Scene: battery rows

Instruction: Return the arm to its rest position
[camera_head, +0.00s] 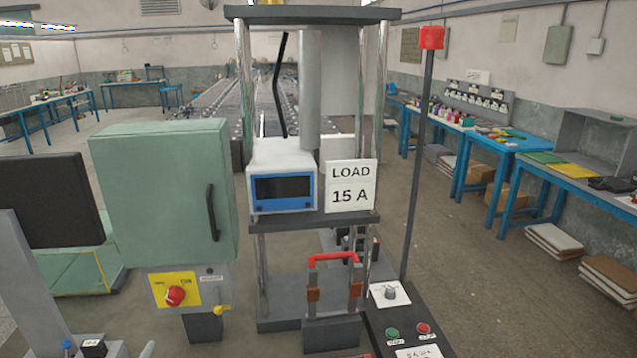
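Neither of my grippers shows in the head view, and I see no part of either arm that I can be sure of. Straight ahead stands a dark-framed test stand (314,220) with shiny posts. On its shelf sit a white meter with a blue-rimmed dark screen (283,187) and a white sign reading LOAD 15 A (350,186). Below, a red-handled fork-shaped switch (333,257) stands upright on a dark base.
A closed green cabinet (163,193) with a red rotary knob (175,295) beneath stands left of the stand. A dark monitor (47,200) is at far left. A control box with green (392,332) and red buttons is at lower right, beside a red-topped pole (431,37). Blue benches line the right wall.

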